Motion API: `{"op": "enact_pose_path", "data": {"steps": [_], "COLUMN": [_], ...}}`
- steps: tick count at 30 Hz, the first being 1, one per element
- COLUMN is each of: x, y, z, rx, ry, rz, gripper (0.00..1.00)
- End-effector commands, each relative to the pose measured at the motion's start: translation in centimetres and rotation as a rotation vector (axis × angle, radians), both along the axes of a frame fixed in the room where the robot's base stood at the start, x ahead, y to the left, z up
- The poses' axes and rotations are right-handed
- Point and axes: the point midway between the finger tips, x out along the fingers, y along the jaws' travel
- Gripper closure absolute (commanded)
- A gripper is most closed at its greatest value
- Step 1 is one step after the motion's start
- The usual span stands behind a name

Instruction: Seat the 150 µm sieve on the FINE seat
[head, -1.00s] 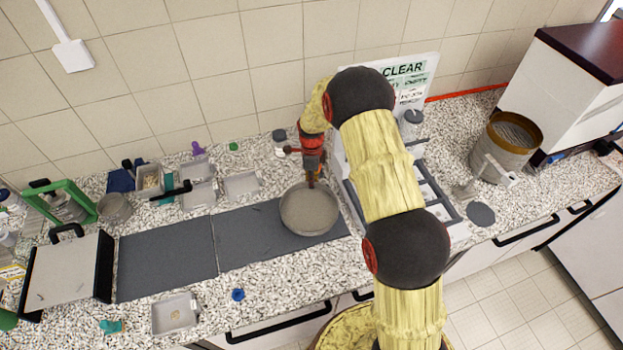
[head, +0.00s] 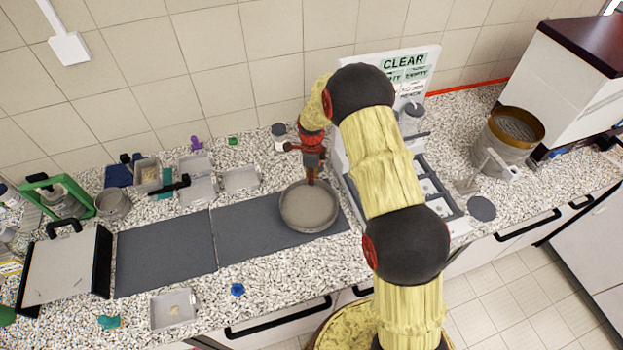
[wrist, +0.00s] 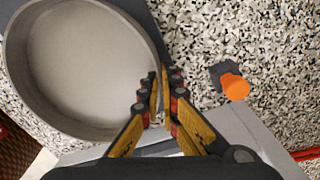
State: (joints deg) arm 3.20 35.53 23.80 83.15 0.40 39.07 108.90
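A round, shallow grey sieve (head: 308,207) lies flat on the right dark mat. No size mark on it can be read, so I cannot tell whether it is the 150 µm one. In the wrist view the sieve (wrist: 85,65) fills the upper left. My gripper (head: 312,180) points down at its far rim. In the wrist view my gripper (wrist: 161,85) has its fingertips close together with the rim wall between them, and it looks shut on the rim. The grey apparatus (head: 448,205) right of the mat is partly hidden by my arm. No FINE label is readable.
A CLEAR sign (head: 403,62) stands behind my arm. A large brass-rimmed sieve (head: 516,128) stands at the right. Small trays (head: 241,180) lie behind the mats. The left dark mat (head: 165,257) is bare. An orange-topped item (wrist: 235,87) shows beside my gripper.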

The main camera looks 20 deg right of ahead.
Motion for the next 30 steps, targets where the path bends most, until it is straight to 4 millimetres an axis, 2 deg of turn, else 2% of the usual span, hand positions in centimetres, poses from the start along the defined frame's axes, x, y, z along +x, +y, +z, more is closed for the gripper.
{"op": "enact_pose_path", "data": {"steps": [30], "x": [0.06], "y": [0.00], "z": [-0.52], "rx": [0.000], "ry": [-0.001], "rz": [0.000], "gripper": [1.00]}}
